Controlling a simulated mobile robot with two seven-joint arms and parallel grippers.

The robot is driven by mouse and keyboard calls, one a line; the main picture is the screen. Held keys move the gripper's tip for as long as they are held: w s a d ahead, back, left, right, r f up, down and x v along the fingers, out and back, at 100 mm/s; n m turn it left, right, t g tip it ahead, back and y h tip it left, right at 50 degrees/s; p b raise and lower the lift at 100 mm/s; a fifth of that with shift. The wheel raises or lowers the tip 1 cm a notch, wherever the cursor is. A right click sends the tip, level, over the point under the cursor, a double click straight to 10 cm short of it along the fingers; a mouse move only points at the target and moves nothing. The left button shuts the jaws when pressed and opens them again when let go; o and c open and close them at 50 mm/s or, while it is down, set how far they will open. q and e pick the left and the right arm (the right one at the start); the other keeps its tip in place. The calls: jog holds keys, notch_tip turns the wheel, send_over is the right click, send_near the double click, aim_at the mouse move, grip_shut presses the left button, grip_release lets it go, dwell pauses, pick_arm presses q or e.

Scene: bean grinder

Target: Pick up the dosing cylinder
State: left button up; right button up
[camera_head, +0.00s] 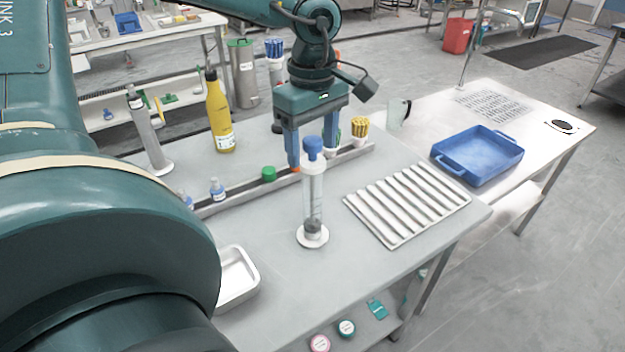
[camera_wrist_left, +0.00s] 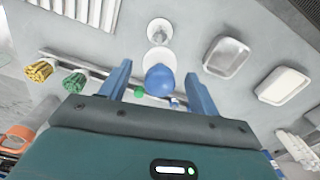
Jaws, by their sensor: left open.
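The dosing cylinder (camera_head: 313,197) stands upright on the grey table. It is a clear tube with a white round base, a dark plug low inside and a blue knob on top. My left gripper (camera_head: 312,160) points down over it, open, with its blue fingers around the knob's height. In the left wrist view, the cylinder's blue knob (camera_wrist_left: 160,80) shows between the two fingertips of my left gripper (camera_wrist_left: 161,82), with visible gaps either side. I cannot tell whether the knob is fully at fingertip depth. My right gripper is not in view.
A ribbed white tray (camera_head: 408,204) lies right of the cylinder. A metal tray (camera_head: 238,277) is at the front left. A green-capped item (camera_head: 269,174), a yellow bottle (camera_head: 219,115) and brushes (camera_head: 359,130) stand behind. A blue tray (camera_head: 477,154) sits on the right table.

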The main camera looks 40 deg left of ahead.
pick_arm(q)
notch_tip(320, 180, down, 2)
jog(key=shift+f, duration=0.1)
grip_shut()
dwell(0.7)
